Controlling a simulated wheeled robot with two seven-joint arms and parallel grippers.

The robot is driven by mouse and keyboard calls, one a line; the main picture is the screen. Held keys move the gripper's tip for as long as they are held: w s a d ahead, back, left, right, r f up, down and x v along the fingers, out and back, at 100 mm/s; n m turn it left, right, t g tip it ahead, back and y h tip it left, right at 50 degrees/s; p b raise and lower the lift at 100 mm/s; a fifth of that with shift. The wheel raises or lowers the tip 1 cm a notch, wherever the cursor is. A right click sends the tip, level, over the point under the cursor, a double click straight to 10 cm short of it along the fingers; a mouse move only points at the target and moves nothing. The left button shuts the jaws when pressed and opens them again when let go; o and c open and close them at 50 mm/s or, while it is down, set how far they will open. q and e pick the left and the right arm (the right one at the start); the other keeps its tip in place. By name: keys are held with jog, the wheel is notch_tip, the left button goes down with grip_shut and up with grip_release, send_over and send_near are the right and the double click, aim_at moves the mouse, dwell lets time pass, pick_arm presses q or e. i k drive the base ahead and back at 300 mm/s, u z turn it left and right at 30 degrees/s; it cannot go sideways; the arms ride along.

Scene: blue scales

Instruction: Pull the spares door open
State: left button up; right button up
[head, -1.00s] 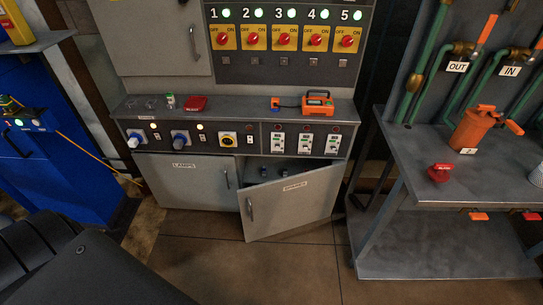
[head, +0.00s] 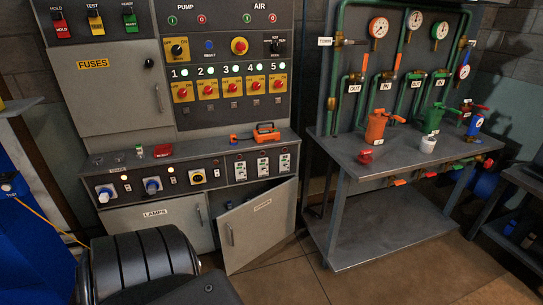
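The spares door (head: 258,226) is the grey, labelled door at the lower right of the control cabinet in the head view. It stands ajar, swung outward, with a dark gap above its top edge. Its vertical handle (head: 231,235) is near the left edge of the door. The closed lamps door (head: 158,222) is to its left. A dark, ribbed part of my own arm fills the bottom left, in front of the lamps door. Neither gripper shows in the view.
A grey workbench (head: 390,166) with pipes, valves and gauges stands to the right of the cabinet. An orange device (head: 255,133) and a red item (head: 162,151) lie on the cabinet's ledge. Brown floor is clear before the spares door and bench.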

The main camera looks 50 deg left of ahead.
aim_at(265, 229)
jog(key=u, duration=0.35)
jog(key=k, duration=0.1)
jog(key=z, duration=0.6)
jog(key=i, duration=1.45)
jog(key=u, duration=0.45)
